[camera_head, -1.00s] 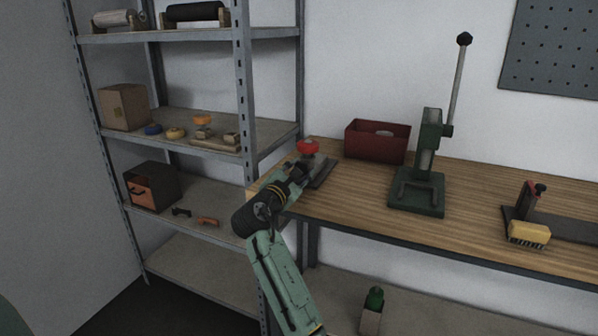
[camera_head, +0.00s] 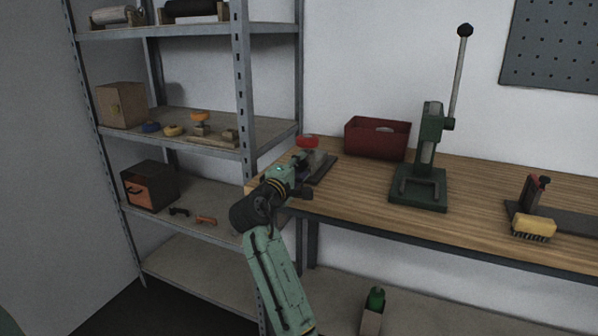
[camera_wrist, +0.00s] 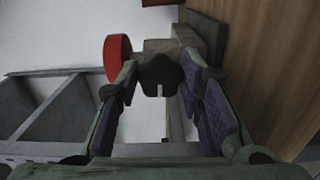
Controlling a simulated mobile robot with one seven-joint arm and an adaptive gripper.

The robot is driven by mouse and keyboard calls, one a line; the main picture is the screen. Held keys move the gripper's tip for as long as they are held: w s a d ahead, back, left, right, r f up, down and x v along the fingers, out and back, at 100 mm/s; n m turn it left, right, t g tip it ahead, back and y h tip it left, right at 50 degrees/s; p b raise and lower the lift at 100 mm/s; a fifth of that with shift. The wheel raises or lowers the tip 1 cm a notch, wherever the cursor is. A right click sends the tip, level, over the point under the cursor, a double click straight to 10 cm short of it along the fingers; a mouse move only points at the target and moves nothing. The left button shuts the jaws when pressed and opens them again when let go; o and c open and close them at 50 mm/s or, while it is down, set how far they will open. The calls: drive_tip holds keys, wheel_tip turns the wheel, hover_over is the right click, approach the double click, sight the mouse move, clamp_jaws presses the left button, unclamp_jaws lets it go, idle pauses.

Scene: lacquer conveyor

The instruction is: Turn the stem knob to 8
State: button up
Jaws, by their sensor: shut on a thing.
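The stem knob (camera_wrist: 160,72) is dark and lobed, with a pale mark at its lower edge in the wrist view. It sits on the front of a grey-brown fixture body with a red round handle (camera_wrist: 118,58) beside it. My gripper (camera_wrist: 161,82) has its purple-padded fingers on either side of the knob and is shut on it. In the head view my gripper (camera_head: 299,164) is at the fixture on the left end of the bench, below the red handle (camera_head: 308,142). The knob is hidden there by my gripper. I cannot read any numbers on the dial.
The wooden bench (camera_head: 360,202) carries a red bin (camera_head: 377,138), a green lever press (camera_head: 420,185) and a yellow brush (camera_head: 534,229). A grey metal shelf (camera_head: 243,80) stands close left of my arm. A green-topped bottle (camera_head: 375,299) is below the bench.

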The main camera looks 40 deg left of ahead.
drive_tip(key=m, duration=0.1)
drive_tip(key=m+b, duration=0.1)
drive_tip(key=m, duration=0.1)
drive_tip(key=m+b, duration=0.1)
drive_tip(key=shift+f+m, duration=0.25)
drive_tip(key=shift+m, duration=0.05)
drive_tip(key=m+b, duration=0.2)
drive_tip(key=m, duration=0.1)
drive_tip(key=shift+a+m, duration=0.1)
drive_tip(key=shift+m, duration=0.3)
drive_tip(key=m+b, duration=0.2)
drive_tip(key=m, duration=0.1)
drive_tip(key=shift+f, duration=0.1)
drive_tip(key=shift+a+m+b, duration=0.1)
drive_tip(key=shift+m+b, duration=0.8)
drive_tip(key=shift+m, duration=1.2)
drive_tip(key=o, duration=1.1)
drive_tip(key=shift+o, duration=0.2)
drive_tip(key=shift+s, duration=0.1)
